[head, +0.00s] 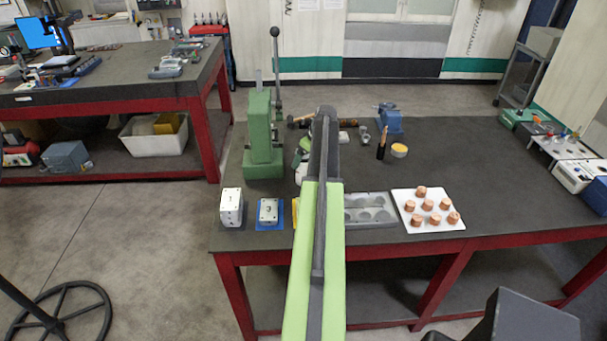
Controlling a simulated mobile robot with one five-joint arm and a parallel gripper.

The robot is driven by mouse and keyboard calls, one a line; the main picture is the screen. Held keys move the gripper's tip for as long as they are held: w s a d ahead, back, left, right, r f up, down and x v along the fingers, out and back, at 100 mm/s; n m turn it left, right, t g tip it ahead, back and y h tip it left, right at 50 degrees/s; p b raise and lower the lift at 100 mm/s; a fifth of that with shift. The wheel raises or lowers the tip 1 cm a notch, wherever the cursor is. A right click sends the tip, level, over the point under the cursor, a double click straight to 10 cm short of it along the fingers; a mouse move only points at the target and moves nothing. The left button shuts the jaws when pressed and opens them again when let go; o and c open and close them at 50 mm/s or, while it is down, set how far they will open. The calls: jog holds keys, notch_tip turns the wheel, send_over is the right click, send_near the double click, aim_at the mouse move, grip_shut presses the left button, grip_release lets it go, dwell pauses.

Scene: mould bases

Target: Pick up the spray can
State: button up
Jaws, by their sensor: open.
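I cannot pick out the spray can for certain. A small white and green object (301,158) shows just left of my arm, beside the green press, partly hidden by the arm; I cannot tell what it is. A slim dark upright item with a narrow orange-brown top (381,148) stands right of my arm. My arm reaches forward over the middle of the workbench (465,175). My gripper's fingers cannot be made out; the arm covers that area.
A green lever press (263,140) stands left. White block (231,207), block on blue base (268,211), grey mould plate (371,212) and white tray (409,224) of copper pieces line the front. Blue vise (389,121) and orange cup (399,150) stand behind. The right-hand bench top is mostly clear.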

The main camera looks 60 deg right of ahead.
jog(key=shift+x, duration=0.9)
jog(key=shift+r, duration=0.2)
grip_shut()
